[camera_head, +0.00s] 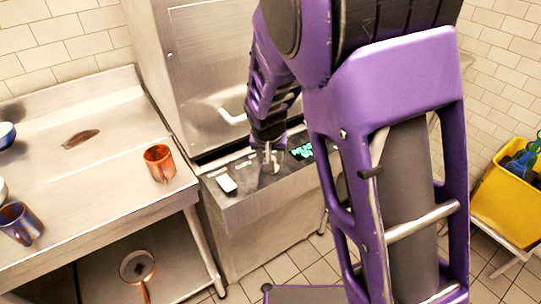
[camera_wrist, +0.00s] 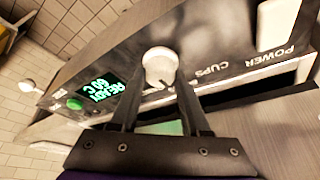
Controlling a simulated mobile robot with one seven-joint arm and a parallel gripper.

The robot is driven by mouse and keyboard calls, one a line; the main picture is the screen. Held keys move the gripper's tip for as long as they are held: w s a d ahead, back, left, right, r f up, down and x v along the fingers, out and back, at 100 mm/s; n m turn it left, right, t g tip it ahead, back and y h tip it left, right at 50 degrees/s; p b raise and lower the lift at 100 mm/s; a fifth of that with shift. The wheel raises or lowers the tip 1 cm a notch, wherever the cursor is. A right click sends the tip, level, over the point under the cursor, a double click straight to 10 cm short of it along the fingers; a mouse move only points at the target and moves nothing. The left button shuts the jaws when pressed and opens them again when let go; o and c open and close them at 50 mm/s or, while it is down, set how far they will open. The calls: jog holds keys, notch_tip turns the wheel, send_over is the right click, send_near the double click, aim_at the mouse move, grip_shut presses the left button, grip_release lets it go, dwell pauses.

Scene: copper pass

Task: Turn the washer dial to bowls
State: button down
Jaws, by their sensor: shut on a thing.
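The washer's control panel (camera_head: 246,191) is a dark strip along the top front of a steel machine. Its pale round dial (camera_wrist: 160,64) sits mid-panel in the wrist view, near the printed word CUPS. My gripper (camera_head: 270,162) reaches down to the panel. In the wrist view the two dark fingers of my gripper (camera_wrist: 157,84) close around the dial from either side. I cannot tell which way the dial points, and I cannot read a bowls label.
The display (camera_wrist: 100,88) glows green and reads READY 60 C. A white power switch (camera_head: 226,183) is left of the dial. A steel counter (camera_head: 100,185) holds an orange mug (camera_head: 159,163) and a dark blue mug (camera_head: 20,223). A yellow bin (camera_head: 505,205) stands right.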

jog(key=shift+a+m, duration=0.1)
jog(key=shift+m, duration=0.5)
jog(key=shift+c, duration=1.9)
grip_release()
jog(key=p+v, duration=0.2)
jog(key=v, duration=1.5)
jog(key=shift+a+r, duration=0.25)
jog(key=shift+a, duration=0.05)
